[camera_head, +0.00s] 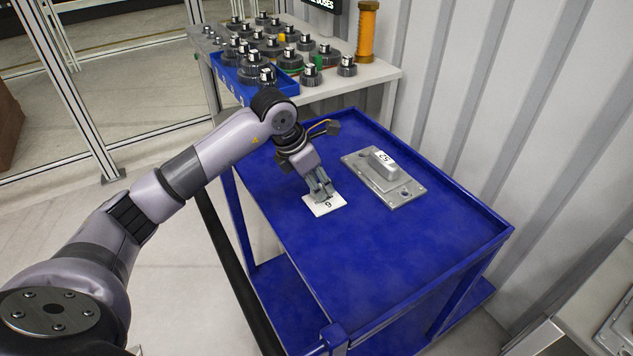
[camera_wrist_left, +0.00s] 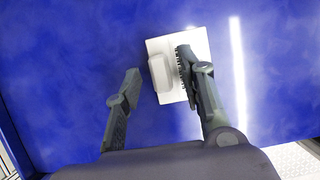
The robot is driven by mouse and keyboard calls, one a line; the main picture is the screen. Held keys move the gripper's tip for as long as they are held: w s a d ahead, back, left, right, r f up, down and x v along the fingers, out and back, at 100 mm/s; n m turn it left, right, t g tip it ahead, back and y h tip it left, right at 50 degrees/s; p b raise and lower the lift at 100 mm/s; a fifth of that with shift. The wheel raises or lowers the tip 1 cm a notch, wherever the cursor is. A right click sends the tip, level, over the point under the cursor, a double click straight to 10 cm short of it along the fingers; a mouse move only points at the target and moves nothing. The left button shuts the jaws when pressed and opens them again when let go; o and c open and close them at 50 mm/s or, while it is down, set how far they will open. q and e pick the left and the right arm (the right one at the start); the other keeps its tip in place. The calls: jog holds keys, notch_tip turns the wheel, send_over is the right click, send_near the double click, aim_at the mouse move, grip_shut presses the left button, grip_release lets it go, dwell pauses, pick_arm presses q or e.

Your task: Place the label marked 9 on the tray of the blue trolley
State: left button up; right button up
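The white label marked 9 (camera_head: 324,208) appears to lie flat on the top tray of the blue trolley (camera_head: 365,255), near its left edge. In the left wrist view the label (camera_wrist_left: 158,46) shows a raised pale grip block (camera_wrist_left: 160,72). My left gripper (camera_head: 321,195) is low over the label. In the wrist view its fingers (camera_wrist_left: 157,68) are apart. The grip block shows between them, close to the right finger and clear of the left one. The right finger covers part of the label. My right gripper is in neither view.
A grey metal plate (camera_head: 406,194) with a raised block (camera_head: 382,164) stands on the tray, right of the label. Behind the trolley is a table (camera_head: 375,74) with several gears, a blue bin (camera_head: 233,88) and an orange cylinder (camera_head: 367,32). The tray's front is clear.

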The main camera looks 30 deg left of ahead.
pick_arm(q)
jog(key=v, duration=1.2)
jog(key=shift+a, duration=0.1)
